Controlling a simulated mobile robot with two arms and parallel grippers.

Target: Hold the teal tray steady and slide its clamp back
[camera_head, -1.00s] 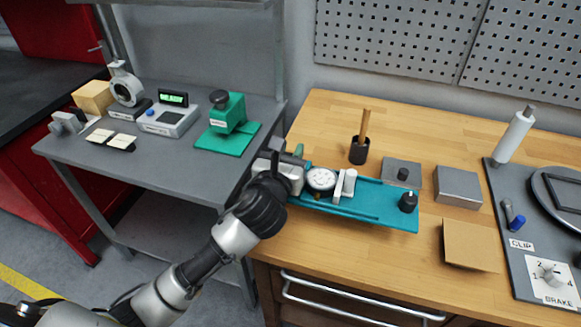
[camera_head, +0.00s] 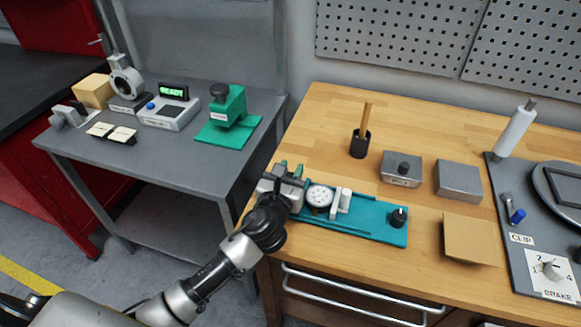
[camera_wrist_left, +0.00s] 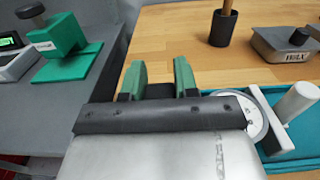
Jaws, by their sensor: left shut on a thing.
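The teal tray (camera_head: 372,226) lies on the wooden bench near its front left corner. It carries a round white dial gauge (camera_head: 319,196), a pale upright clamp (camera_head: 341,203) just right of the gauge, and a black knob (camera_head: 398,217) at its right end. My left gripper (camera_head: 291,170) is at the tray's left end, shut, with its green fingertips (camera_wrist_left: 159,80) apart around something dark. The gripper body hides most of what is held and part of the gauge. The clamp also shows in the left wrist view (camera_wrist_left: 292,110). My right gripper is not in view.
Behind the tray stand a black cup (camera_head: 360,145) with a wooden stick, a knobbed grey box (camera_head: 401,176) and a plain grey block (camera_head: 459,181). A tan pad (camera_head: 467,238) lies right of the tray. A grey side table (camera_head: 190,165) with instruments stands left.

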